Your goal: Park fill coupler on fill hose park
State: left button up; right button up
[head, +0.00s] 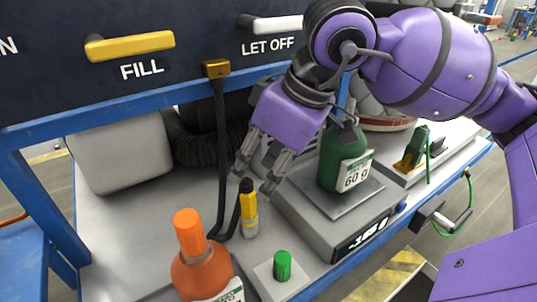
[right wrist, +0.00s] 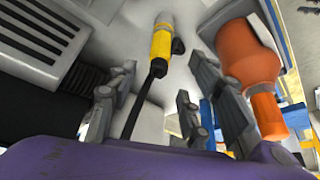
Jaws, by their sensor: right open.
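The fill coupler (head: 250,211) is a yellow and grey cylinder with a black top, standing on the grey bench. My right gripper (head: 258,173) is open and empty just above the coupler. In the right wrist view the coupler (right wrist: 162,42) lies ahead, between the open fingers (right wrist: 163,78), without visible contact. I cannot tell which fixture is the fill hose park. My left gripper is not in view.
An orange bottle (head: 200,268) stands close at front left. A green-capped post (head: 283,266) sits on a small pad nearby. A green bottle (head: 337,160) stands on a scale (head: 300,205) to the right. A yellow FILL lever (head: 130,46) is on the dark panel.

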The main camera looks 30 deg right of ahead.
jog(key=shift+v, duration=1.6)
